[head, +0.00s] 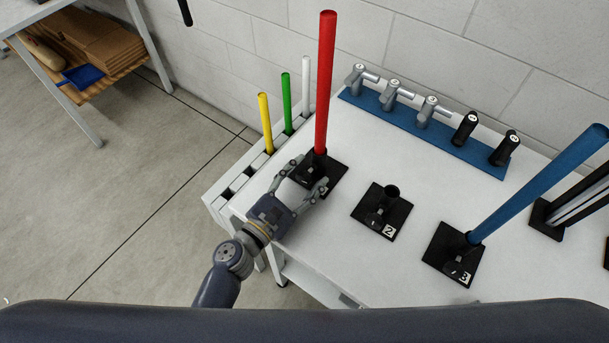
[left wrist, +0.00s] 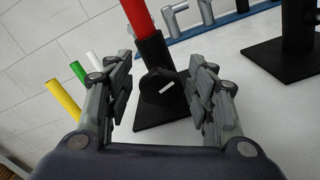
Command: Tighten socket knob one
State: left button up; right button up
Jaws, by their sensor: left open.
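Socket one is a black socket on a square black base (head: 334,168) at the left of the white table, with a red rod (head: 326,80) standing upright in it. Its dark knob (left wrist: 160,86) faces my left gripper in the left wrist view, with a white mark on its front. My left gripper (head: 311,175) is open, one finger on each side of the knob, with a gap to it on both sides. The fingers partly hide the base in the head view. The knob's contact with the fingers is not seen. My right gripper is in neither view.
Socket two (head: 388,222) is empty. Socket three (head: 442,262) holds a leaning blue rod (head: 545,180). A blue strip (head: 440,131) with several handles lies along the wall. Yellow (head: 266,124), green (head: 287,104) and white (head: 306,80) rods stand in a rack at the left.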

pick_arm(q)
jog(key=shift+s, duration=0.1)
jog(key=v, duration=1.2)
